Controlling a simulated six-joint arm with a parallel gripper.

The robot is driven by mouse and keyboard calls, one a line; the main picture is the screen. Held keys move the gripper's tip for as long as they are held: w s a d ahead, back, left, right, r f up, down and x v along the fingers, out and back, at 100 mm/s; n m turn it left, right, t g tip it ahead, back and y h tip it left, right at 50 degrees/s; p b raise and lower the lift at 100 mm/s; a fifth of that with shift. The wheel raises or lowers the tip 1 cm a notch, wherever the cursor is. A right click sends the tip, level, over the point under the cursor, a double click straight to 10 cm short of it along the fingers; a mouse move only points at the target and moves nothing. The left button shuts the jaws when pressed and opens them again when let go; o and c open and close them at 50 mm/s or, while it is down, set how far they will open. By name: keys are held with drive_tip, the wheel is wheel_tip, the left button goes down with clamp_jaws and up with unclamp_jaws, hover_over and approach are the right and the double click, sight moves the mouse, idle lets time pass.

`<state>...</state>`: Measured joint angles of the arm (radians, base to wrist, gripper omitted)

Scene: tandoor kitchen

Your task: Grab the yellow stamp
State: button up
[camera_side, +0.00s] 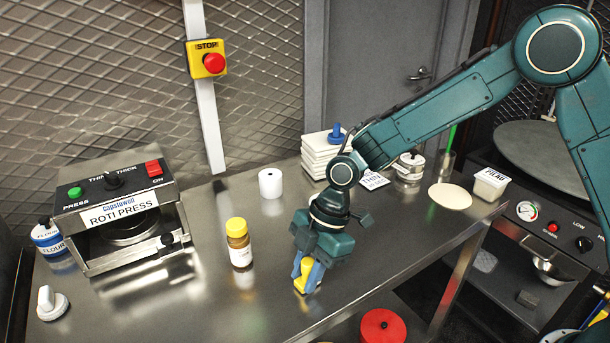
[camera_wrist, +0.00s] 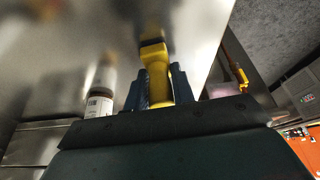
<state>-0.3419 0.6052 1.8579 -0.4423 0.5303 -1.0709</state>
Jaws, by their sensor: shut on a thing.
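The yellow stamp (camera_side: 303,278) is near the front edge of the steel table (camera_side: 200,305), right of the yellow-capped jar. My gripper (camera_side: 308,272) points down over it, with its blue fingers on either side of the stamp. In the wrist view the yellow stamp (camera_wrist: 157,82) sits between the two dark blue fingers (camera_wrist: 157,88), and its far end is dark. My gripper is shut on it. I cannot tell whether the stamp's base touches the table or is just above it.
A yellow-capped jar (camera_side: 239,245) stands just left of my gripper. The roti press (camera_side: 125,212) is at the left. A white roll (camera_side: 271,183) and stacked white boxes (camera_side: 321,155) stand behind. A flat round bread (camera_side: 450,196) and a PILAU tub (camera_side: 489,184) are at the right.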

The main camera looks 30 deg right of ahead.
sight(306, 261)
drive_tip(key=shift+r, duration=0.15)
wheel_tip(306, 261, up, 20)
drive_tip(key=shift+f, duration=0.15)
idle(0.7)
idle(0.5)
